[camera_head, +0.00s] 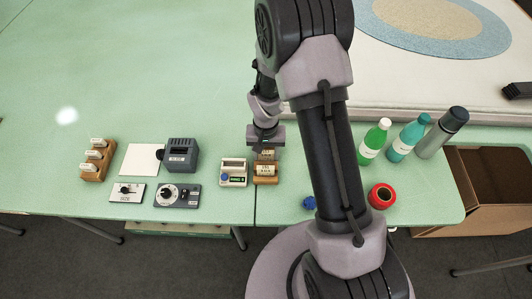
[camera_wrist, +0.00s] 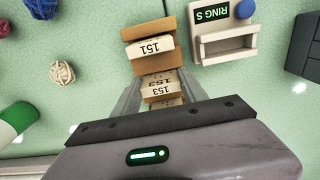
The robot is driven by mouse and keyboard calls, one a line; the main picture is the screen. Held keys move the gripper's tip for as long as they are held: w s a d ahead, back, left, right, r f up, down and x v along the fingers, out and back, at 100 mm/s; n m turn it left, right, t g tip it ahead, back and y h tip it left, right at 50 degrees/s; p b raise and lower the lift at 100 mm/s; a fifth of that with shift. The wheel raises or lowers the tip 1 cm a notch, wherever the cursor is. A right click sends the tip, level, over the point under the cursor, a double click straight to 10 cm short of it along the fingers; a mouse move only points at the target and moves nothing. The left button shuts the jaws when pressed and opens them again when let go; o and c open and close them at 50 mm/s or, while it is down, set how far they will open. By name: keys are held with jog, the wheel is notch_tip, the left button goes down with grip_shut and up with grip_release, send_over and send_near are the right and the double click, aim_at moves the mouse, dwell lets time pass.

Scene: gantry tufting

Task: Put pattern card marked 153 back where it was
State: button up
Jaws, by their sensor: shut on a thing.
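My gripper (camera_wrist: 155,98) is shut on the pattern card marked 153 (camera_wrist: 162,91), which shows upside down between the fingers in the wrist view. The card also shows below my gripper in the head view (camera_head: 267,154). Beside it is a small wooden holder (camera_wrist: 148,27) with a card marked 151 (camera_wrist: 156,47). In the head view the holder (camera_head: 265,181) stands at the table's front, just in front of my gripper. The lower part of card 153 is hidden, so I cannot tell whether it touches the holder or table.
A cream unit labelled RING S (camera_wrist: 226,43) stands close beside the holder. Another wooden rack (camera_head: 95,174) with several cards is at far left, near a dark box (camera_head: 181,155) and control panels. Bottles (camera_head: 373,141) and a red roll (camera_head: 381,196) are at right.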

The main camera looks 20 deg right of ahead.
jog(key=o, duration=1.3)
jog(key=shift+f, duration=0.15)
jog(key=shift+o, duration=0.2)
notch_tip(320, 180, up, 15)
jog(key=p, duration=0.4)
notch_tip(320, 180, up, 12)
jog(key=t, duration=0.2)
send_over(266, 153)
jog(key=s+a, duration=0.1)
jog(key=s, duration=0.3)
jog(key=s+a+r+t+y, duration=0.2)
jog(key=s+r+t, duration=0.1)
jog(key=s+r, duration=0.8)
jog(key=s, duration=0.3)
jog(key=shift+s+a+m+t, duration=0.3)
jog(key=shift+a+m+t, duration=0.1)
